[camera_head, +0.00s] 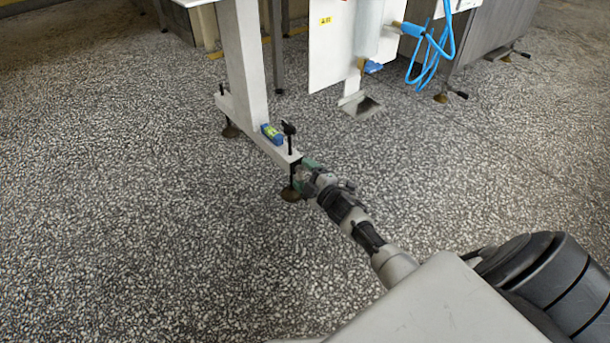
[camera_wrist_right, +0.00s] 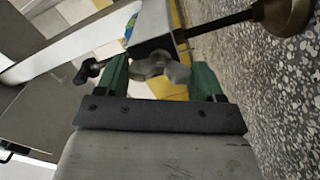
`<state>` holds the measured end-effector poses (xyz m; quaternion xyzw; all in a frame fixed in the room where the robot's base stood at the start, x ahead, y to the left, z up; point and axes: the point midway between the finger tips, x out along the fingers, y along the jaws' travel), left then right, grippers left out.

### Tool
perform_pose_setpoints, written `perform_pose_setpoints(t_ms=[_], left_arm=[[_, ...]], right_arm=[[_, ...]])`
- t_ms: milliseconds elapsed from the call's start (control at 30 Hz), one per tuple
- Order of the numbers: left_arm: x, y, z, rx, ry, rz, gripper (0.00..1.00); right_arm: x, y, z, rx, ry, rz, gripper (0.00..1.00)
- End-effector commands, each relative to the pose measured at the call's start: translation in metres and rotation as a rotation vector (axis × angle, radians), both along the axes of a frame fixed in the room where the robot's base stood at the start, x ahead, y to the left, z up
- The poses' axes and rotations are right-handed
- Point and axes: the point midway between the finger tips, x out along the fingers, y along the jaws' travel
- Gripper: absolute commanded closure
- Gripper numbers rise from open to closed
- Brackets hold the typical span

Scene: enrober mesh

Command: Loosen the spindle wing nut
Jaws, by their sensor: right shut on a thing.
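In the right wrist view, the grey metal spindle wing nut (camera_wrist_right: 150,66) sits on a dark spindle (camera_wrist_right: 218,24) below the beam end. My right gripper (camera_wrist_right: 161,76) has its green fingers on either side of the wing nut and is shut on it. In the head view my right gripper (camera_head: 306,175) is low at the near end of the white foot beam (camera_head: 255,135). The spindle (camera_head: 290,142) stands upright through that end, with a black top. The gripper hides the wing nut there. My left gripper is not in view.
A brownish foot pad (camera_head: 291,194) rests on the speckled floor (camera_head: 130,240). A blue and yellow-green spirit level (camera_head: 272,134) lies on the beam. The white leg (camera_head: 243,60) rises behind it. Blue hose (camera_head: 432,55) hangs at the upper right. Floor around the beam is clear.

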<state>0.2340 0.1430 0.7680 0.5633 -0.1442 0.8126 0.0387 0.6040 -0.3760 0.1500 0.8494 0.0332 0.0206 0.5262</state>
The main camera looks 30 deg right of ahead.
Motion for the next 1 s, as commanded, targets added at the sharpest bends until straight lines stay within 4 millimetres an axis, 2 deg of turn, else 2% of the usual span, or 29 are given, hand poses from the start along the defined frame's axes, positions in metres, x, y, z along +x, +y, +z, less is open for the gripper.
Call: perform_pose_setpoints(t_ms=[200, 500, 1000], left_arm=[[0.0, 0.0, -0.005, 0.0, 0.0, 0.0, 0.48], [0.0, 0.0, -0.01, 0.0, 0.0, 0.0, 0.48], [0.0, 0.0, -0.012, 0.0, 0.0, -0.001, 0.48]], right_arm=[[-0.001, 0.0, -0.003, -0.191, -0.013, 0.0, 0.56], [-0.001, 0.001, -0.003, -0.381, -0.028, 0.002, 0.56], [-0.001, 0.001, -0.002, -0.479, -0.036, 0.002, 0.56]])
